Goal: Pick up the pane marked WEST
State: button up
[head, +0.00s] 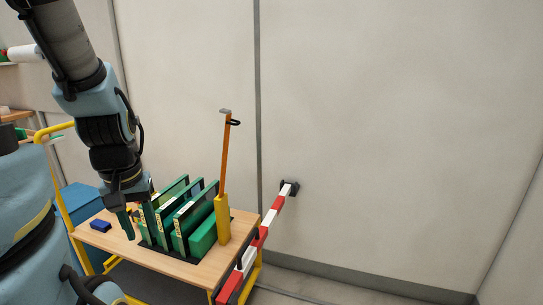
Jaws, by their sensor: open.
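Several green-framed panes stand upright, side by side, in a dark rack on a wooden-topped trolley (190,272). Yellowish labels show on their near edges, but the lettering is too small to read, so I cannot tell which is marked WEST. A middle pane (180,207) and a pane to its right (202,213) show clearly. My gripper (138,226) is open, pointing down at the left end of the rack. It partly hides the leftmost pane (150,222). I cannot tell whether that pane is between the fingers.
A green block (203,237) and a yellow-based orange post (226,165) stand at the rack's right. A small blue item (100,226) lies on the trolley's left. A red-and-white bar (262,238) runs along the right side. A blue box (82,203) is behind, left.

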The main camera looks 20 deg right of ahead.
aim_at(192, 215)
jog(key=z, duration=0.4)
jog(key=j+z, duration=0.15)
jog(key=j, duration=0.25)
jog(key=j+z, duration=0.15)
jog(key=j, duration=0.3)
jog(key=k+j+z, duration=0.2)
jog(key=j, duration=0.2)
jog(key=j+z, duration=0.15)
jog(key=j, duration=0.25)
jog(key=j+z, duration=0.15)
jog(key=j, duration=0.25)
jog(key=k+j+z, duration=0.15)
jog(key=j, duration=0.25)
jog(key=i+l+u, duration=0.2)
jog(key=i+u, duration=0.15)
jog(key=u, duration=0.15)
jog(key=i+l+u, duration=0.6)
jog(key=l+u, duration=0.15)
jog(key=u, duration=0.2)
